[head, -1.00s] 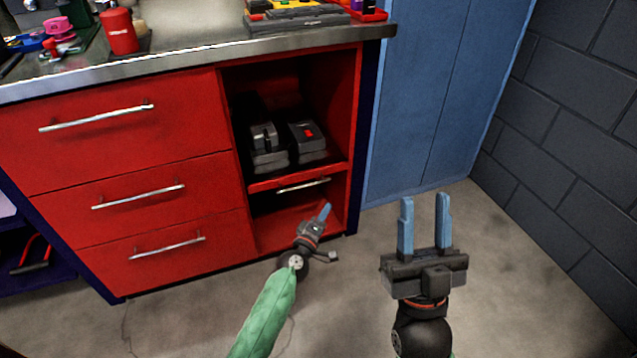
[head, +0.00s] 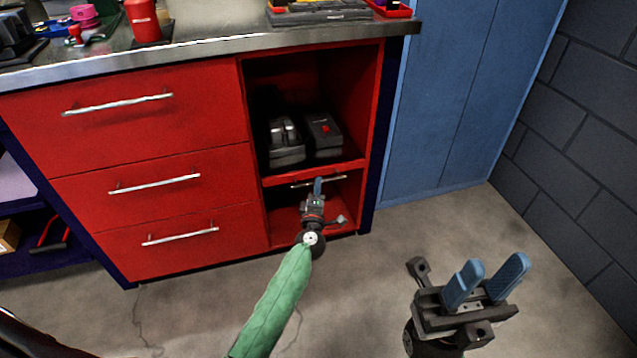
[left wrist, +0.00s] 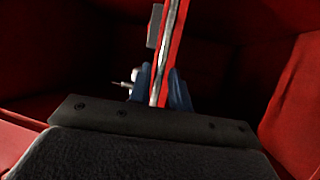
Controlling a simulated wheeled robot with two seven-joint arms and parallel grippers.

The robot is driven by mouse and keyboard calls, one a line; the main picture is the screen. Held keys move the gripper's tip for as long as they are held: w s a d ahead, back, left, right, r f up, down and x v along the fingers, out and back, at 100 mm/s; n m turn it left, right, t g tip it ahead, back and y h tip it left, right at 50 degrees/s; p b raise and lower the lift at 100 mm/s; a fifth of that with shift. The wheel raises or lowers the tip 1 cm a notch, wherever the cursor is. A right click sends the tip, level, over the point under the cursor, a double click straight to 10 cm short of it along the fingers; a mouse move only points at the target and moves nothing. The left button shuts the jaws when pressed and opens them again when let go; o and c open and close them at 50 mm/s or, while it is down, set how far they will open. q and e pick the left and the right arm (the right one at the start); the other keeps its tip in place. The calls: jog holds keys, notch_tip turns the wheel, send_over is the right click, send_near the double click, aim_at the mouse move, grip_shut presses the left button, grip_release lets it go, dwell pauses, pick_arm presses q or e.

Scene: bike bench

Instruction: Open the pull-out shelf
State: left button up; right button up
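The pull-out shelf (head: 345,167) is a red board with a thin silver bar handle (head: 336,180) at its front, in the open right bay of the red cabinet. It looks pushed in. My left gripper (head: 318,186) is at this handle, its blue fingers seen edge-on. In the left wrist view, the fingers lie on either side of the upright-looking silver bar (left wrist: 171,45) and red shelf edge. They look apart, and contact with the bar is not clear. My right gripper (head: 487,283) is open and empty above the floor, to the right of the cabinet.
Two grey-black devices (head: 325,135) stand on the shelf. Three closed drawers (head: 150,185) with silver handles are to the left. The metal worktop (head: 200,52) above carries tools. A blue locker (head: 450,110) stands right of the cabinet. The floor in front is clear.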

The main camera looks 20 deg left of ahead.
pick_arm(q)
jog(key=shift+x, duration=1.25)
grip_shut()
jog(key=shift+s+d, duration=0.1)
